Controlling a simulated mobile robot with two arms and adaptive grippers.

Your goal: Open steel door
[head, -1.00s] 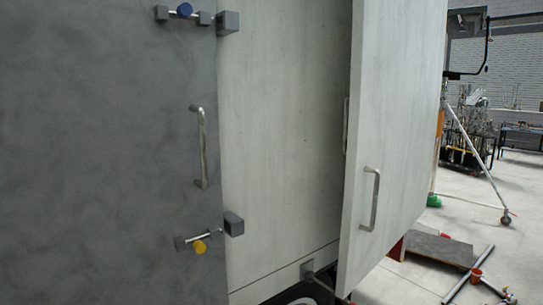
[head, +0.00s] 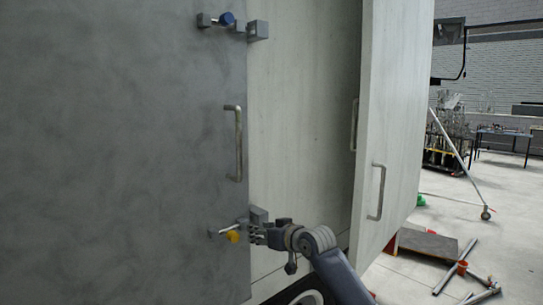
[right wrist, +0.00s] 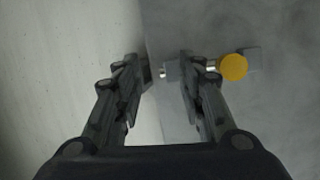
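The grey steel door (head: 120,150) fills the left of the head view, with a metal handle (head: 238,145) near its right edge. An upper latch with a blue knob (head: 226,19) and a lower latch with a yellow knob (head: 233,237) sit along that edge. My right gripper (head: 258,236) is at the lower latch and partly hides it. The yellow knob (right wrist: 233,67) is just outside the right finger. My left gripper is out of view.
A pale panel (head: 300,130) lies right of the steel door. A pale door (head: 395,120) with a handle (head: 376,192) stands ajar further right. Tubes and a board (head: 428,244) lie on the floor at the right, with open floor beyond.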

